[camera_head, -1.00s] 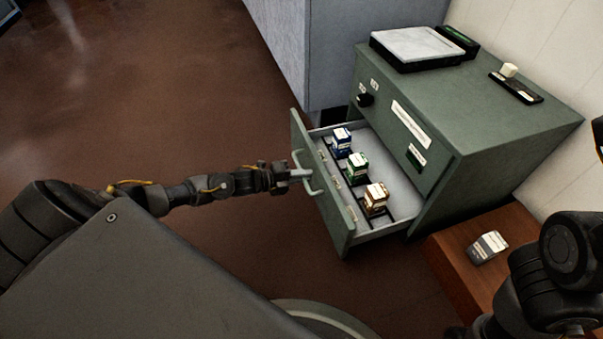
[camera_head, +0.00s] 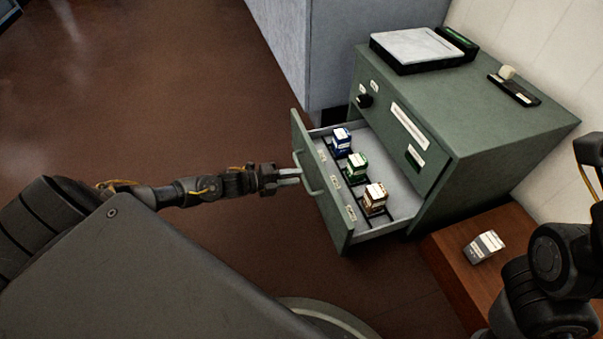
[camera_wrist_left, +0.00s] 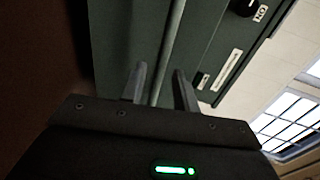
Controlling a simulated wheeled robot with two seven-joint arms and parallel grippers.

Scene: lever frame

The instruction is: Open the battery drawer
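The green cabinet's drawer (camera_head: 335,215) stands pulled out, its tray showing a blue-and-white box (camera_head: 342,139), a green-and-white box (camera_head: 356,166) and a brown-and-white box (camera_head: 375,197) in a row. The drawer handle (camera_head: 311,181) is a pale bar on its front. My left gripper (camera_head: 299,175) is at the handle's outer side. In the left wrist view its two fingers (camera_wrist_left: 160,72) are apart, with the handle bar (camera_wrist_left: 169,50) running between or just beyond them and a gap showing. My right gripper is not seen; only parts of that arm show at the right.
The green cabinet (camera_head: 500,125) carries a white-topped device (camera_head: 415,45) and a small black switch plate (camera_head: 514,89). A grey battery-like block (camera_head: 484,246) lies on a wooden surface (camera_head: 450,262) at the right.

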